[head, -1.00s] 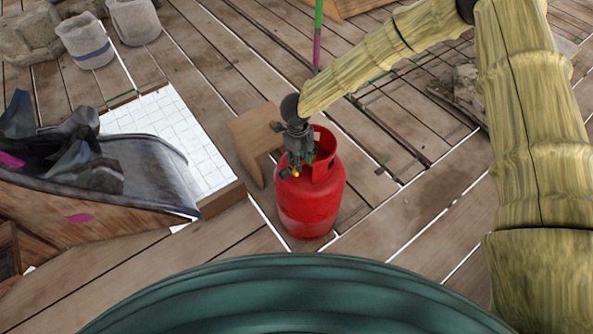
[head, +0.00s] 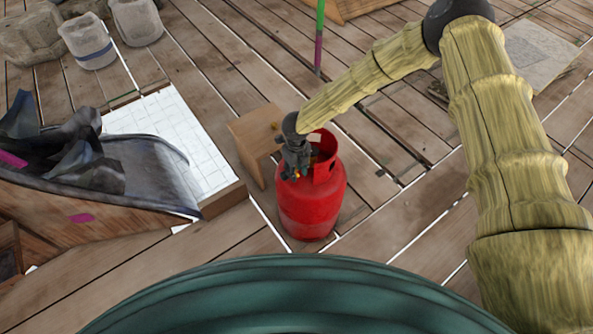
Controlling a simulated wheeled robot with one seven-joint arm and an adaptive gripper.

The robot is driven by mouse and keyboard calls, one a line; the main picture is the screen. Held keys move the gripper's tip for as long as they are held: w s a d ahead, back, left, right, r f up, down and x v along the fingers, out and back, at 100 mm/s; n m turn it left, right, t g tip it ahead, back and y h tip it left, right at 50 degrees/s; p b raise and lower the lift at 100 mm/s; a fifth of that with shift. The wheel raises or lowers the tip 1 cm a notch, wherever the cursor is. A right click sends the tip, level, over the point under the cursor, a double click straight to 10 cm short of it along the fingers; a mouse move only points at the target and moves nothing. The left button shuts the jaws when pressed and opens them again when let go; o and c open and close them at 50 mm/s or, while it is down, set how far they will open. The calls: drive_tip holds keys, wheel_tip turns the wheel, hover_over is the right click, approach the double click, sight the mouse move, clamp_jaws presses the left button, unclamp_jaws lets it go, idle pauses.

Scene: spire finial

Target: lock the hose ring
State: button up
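A red gas cylinder (head: 312,208) with a raised collar stands upright on the plank floor in the head view. My gripper (head: 296,176) points down at the cylinder's top, at the left side of the collar opening. Small brass-orange parts show at its fingertips, on the cylinder's valve area. The hose ring itself is too small and too covered by the gripper to make out. I cannot tell whether the fingers are closed on anything.
A small wooden stool (head: 252,128) stands just behind and left of the cylinder. A boat-like wooden box with grey sheeting (head: 150,170) and a white tiled panel (head: 185,135) lie left. A green and magenta pole (head: 319,40) stands behind. Floor to the right is mostly clear.

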drive_tip(key=shift+f, duration=0.45)
clamp_jaws()
